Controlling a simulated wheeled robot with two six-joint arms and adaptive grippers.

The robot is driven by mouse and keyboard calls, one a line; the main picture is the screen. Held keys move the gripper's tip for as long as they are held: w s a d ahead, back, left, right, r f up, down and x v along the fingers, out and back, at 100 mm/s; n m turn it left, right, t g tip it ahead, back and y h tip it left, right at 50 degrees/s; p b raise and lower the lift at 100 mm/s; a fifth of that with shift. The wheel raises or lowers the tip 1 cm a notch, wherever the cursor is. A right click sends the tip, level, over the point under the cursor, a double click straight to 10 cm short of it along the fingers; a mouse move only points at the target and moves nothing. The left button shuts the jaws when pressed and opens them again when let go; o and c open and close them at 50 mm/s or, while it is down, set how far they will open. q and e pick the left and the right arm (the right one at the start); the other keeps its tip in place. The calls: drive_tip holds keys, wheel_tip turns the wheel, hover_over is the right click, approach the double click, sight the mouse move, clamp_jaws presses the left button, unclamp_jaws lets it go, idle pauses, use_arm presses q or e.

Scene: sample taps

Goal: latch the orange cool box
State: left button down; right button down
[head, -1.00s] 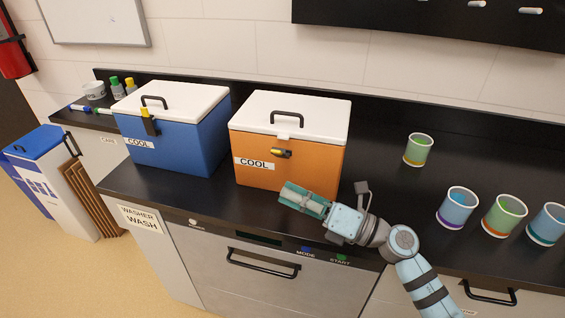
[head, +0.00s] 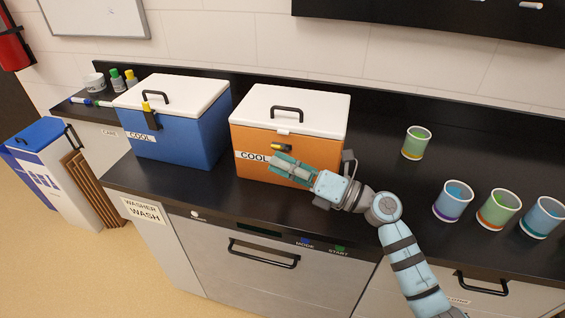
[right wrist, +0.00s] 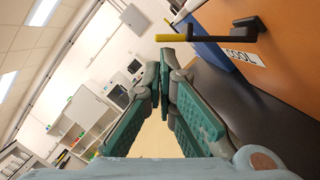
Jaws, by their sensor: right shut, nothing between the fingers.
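The orange cool box (head: 318,158) stands on the black counter with its white lid (head: 315,104) down. In the right wrist view the latch lever (right wrist: 215,37) sticks out from the orange front, above and right of the fingertips. My right gripper (head: 279,161) is shut and empty, just below the latch in front of the box; it also shows in the right wrist view (right wrist: 170,62). My left gripper is not in view.
A blue cool box (head: 185,138) stands to the left, its yellow-tipped latch (head: 150,115) upright. Several cups, one green (head: 416,143), stand on the right of the counter (head: 385,165). Below is the washer front (head: 255,275) with a handle.

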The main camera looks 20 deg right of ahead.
drive_tip(key=r+m+p, duration=0.1)
drive_tip(key=p, duration=0.1)
drive_tip(key=w+d+r+m+p, duration=0.1)
drive_tip(key=r+p, duration=0.1)
drive_tip(key=p, duration=0.1)
drive_tip(key=w+r+m+p, duration=0.1)
drive_tip(key=p, duration=0.2)
drive_tip(key=shift+w+d+r+h, duration=0.25)
drive_tip(key=shift+d+h, duration=0.05)
drive_tip(key=shift+h, duration=0.1)
idle(0.4)
drive_tip(key=s+d, duration=0.4)
drive_tip(key=s, duration=0.6)
drive_tip(key=shift+s+d, duration=0.35)
drive_tip(key=shift+d, duration=0.05)
